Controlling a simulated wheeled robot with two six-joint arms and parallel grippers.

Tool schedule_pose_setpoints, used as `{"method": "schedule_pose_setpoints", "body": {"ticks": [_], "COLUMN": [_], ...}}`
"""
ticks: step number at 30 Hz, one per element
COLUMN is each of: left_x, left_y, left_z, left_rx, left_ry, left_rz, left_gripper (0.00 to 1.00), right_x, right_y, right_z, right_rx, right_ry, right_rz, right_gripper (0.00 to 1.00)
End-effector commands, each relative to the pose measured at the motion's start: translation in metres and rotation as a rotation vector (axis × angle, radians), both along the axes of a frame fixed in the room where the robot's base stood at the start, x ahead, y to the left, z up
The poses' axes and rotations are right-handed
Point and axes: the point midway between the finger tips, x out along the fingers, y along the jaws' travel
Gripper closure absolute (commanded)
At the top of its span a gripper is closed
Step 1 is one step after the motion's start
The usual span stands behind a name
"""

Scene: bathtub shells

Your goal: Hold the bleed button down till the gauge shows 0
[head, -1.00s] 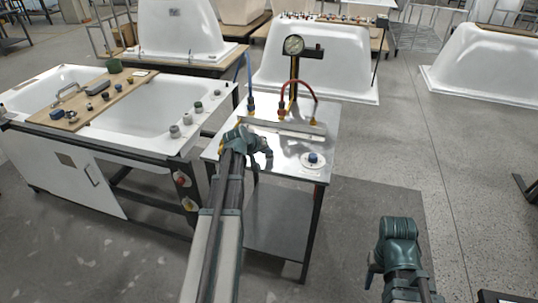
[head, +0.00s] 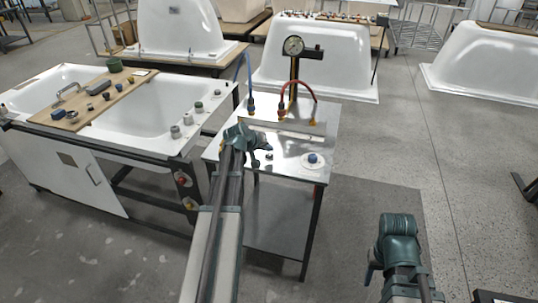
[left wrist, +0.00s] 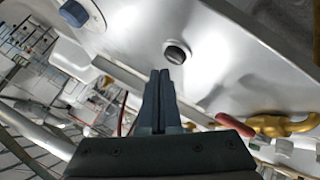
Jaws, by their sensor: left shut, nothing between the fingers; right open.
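A blue knob on a white disc (head: 312,159) sits at the table's front right and also shows in the left wrist view (left wrist: 75,13). I see no label telling which is the bleed button. My left gripper (head: 265,148) is shut and empty over the table. My right gripper (head: 370,276) hangs off to the right, away from the table.
A red hose (head: 298,88) and a blue hose (head: 250,72) rise at the table's back. A white tub with a board (head: 90,105) stands at the left.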

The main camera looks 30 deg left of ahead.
Motion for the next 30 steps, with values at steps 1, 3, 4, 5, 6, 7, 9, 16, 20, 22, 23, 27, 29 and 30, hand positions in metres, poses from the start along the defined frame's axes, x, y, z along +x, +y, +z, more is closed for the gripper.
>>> {"method": "schedule_pose_setpoints", "body": {"ticks": [1,3,4,5,6,7,9,16,20,22,23,27,29,30], "left_x": [0.0,0.0,0.0,0.0,0.0,0.0,0.0,0.0,0.0,0.0,0.0,0.0,0.0,0.0], "left_y": [0.0,0.0,0.0,0.0,0.0,0.0,0.0,0.0,0.0,0.0,0.0,0.0,0.0,0.0], "left_z": [0.005,0.012,0.015,0.018,0.022,0.025,0.032,0.05,0.049,0.048,0.048,0.048,0.048,0.048], "left_rx": [0.0,0.0,0.0,0.0,0.0,0.0,0.0,0.0,0.0,0.0,0.0,0.0,0.0,0.0], "left_ry": [0.0,0.0,0.0,0.0,0.0,0.0,0.0,0.0,0.0,0.0,0.0,0.0,0.0,0.0], "left_rz": [0.0,0.0,0.0,0.0,0.0,0.0,0.0,0.0,0.0,0.0,0.0,0.0,0.0,0.0], "left_gripper": [1.0,1.0,1.0,1.0,1.0,1.0,1.0,1.0,1.0,1.0,1.0,1.0,1.0,1.0], "right_x": [0.0,0.0,0.0,0.0,0.0,0.0,0.0,0.0,0.0,0.0,0.0,0.0,0.0,0.0], "right_y": [0.0,0.0,0.0,0.0,0.0,0.0,0.0,0.0,0.0,0.0,0.0,0.0,0.0,0.0], "right_z": [0.005,0.012,0.015,0.018,0.022,0.025,0.032,0.05,0.049,0.048,0.048,0.048,0.048,0.048], "right_rx": [0.0,0.0,0.0,0.0,0.0,0.0,0.0,0.0,0.0,0.0,0.0,0.0,0.0,0.0], "right_ry": [0.0,0.0,0.0,0.0,0.0,0.0,0.0,0.0,0.0,0.0,0.0,0.0,0.0,0.0], "right_rz": [0.0,0.0,0.0,0.0,0.0,0.0,0.0,0.0,0.0,0.0,0.0,0.0,0.0,0.0], "right_gripper": [0.5,0.5,0.5,0.5,0.5,0.5,0.5,0.5,0.5,0.5,0.5,0.5,0.5,0.5]}}
